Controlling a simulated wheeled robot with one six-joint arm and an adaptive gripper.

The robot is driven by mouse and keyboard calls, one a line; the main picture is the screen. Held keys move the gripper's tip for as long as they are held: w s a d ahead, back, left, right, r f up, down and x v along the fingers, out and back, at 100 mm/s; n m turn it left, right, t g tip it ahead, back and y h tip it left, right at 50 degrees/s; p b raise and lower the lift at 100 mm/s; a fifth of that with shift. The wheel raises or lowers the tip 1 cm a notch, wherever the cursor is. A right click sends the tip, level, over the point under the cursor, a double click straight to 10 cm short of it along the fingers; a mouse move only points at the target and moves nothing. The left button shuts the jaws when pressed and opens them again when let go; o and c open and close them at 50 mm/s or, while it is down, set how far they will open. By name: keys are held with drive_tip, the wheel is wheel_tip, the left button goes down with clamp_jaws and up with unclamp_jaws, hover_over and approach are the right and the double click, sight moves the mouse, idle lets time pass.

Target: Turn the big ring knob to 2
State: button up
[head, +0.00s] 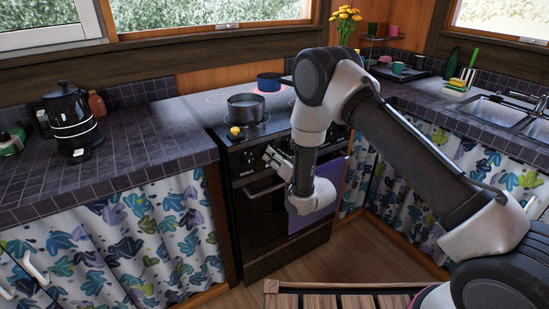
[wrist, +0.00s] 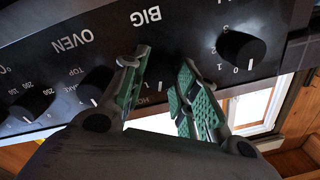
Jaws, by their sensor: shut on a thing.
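The oven's dark control panel (wrist: 190,30) appears upside down in the wrist view. The big ring knob (wrist: 158,68) is a dark knob by the BIG label, between my two green-padded fingers (wrist: 158,85). My gripper is shut on it, with a finger on each side. A pale mark shows low on the knob; most of its dial numbers are hidden, so I cannot read its setting. The neighbouring knob (wrist: 243,52) on the right has its mark near 0. In the head view my gripper (head: 277,160) is at the stove's front panel, hiding the big ring knob.
A grey pot (head: 245,107) and a blue pot (head: 268,82) stand on the cooktop. A purple towel (head: 318,210) hangs on the oven front (head: 262,225). A black kettle (head: 70,122) stands on the tiled counter (head: 150,160). A slatted wooden thing (head: 340,302) is below my arm.

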drive_tip(key=shift+f+m+t+h, duration=0.1)
drive_tip(key=shift+m+t+h, duration=0.15)
drive_tip(key=shift+m, duration=3.85)
drive_tip(key=shift+f+m+t+h, duration=0.15)
drive_tip(key=shift+m+t, duration=0.1)
drive_tip(key=shift+m, duration=3.85)
drive_tip(key=shift+r, duration=0.1)
drive_tip(key=o, duration=1)
drive_tip(key=v, duration=1.2)
